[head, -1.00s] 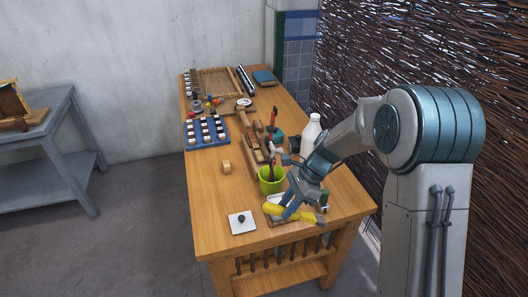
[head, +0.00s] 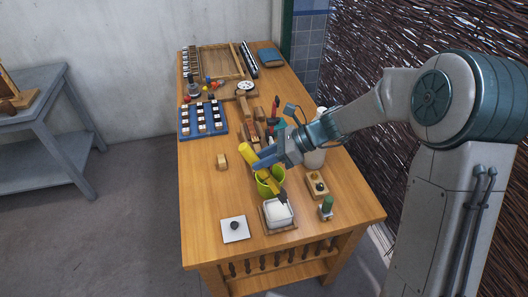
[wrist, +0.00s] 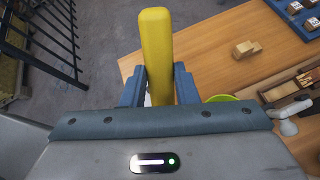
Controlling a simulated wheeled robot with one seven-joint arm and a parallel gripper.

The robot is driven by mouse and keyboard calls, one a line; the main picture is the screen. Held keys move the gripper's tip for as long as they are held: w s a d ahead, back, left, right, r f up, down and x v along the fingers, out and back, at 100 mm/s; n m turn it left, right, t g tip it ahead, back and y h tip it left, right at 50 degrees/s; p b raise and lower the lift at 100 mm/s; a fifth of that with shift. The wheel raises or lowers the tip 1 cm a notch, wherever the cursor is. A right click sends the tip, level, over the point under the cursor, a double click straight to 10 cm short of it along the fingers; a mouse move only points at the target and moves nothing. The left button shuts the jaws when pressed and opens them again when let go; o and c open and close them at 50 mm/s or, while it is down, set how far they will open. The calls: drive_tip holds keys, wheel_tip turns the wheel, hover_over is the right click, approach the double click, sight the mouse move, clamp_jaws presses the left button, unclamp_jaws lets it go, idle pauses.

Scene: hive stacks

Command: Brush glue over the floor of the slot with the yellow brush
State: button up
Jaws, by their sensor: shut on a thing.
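My gripper (head: 262,160) is shut on the yellow brush (head: 247,152) by its handle, above the green cup. The brush is tilted, its dark bristle end pointing down and right over the white glue dish (head: 290,224). I cannot tell whether the bristles touch the glue. In the wrist view the yellow handle (wrist: 157,50) stands up between the two blue fingers (wrist: 158,88); its bristles are hidden. A small wooden block (head: 222,162) lies left of the gripper, apart from it. It also shows in the wrist view (wrist: 246,48). I cannot make out the slot clearly.
The green cup (head: 263,188) stands behind the dish. A white tile with a dark knob (head: 235,230) lies left. A wooden block with dark tops (head: 317,186) and a green-topped bottle (head: 327,207) stand right. A blue tray (head: 203,120) lies farther back.

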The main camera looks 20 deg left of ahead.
sight(269, 171)
drive_tip(key=shift+s+a+f, duration=0.15)
drive_tip(key=shift+s+f, duration=0.1)
drive_tip(key=shift+f, duration=0.15)
drive_tip(key=f+b, duration=0.3)
drive_tip(key=shift+s+a+f, duration=0.1)
drive_tip(key=shift+a+f, duration=0.1)
drive_tip(key=shift+f, duration=0.1)
drive_tip(key=shift+f+b, duration=0.7)
drive_tip(key=shift+b, duration=0.1)
drive_tip(key=shift+f, duration=0.4)
idle(1.0)
drive_tip(key=shift+r, duration=0.1)
wheel_tip(269, 171, up, 7)
drive_tip(key=p, duration=0.6)
idle(0.8)
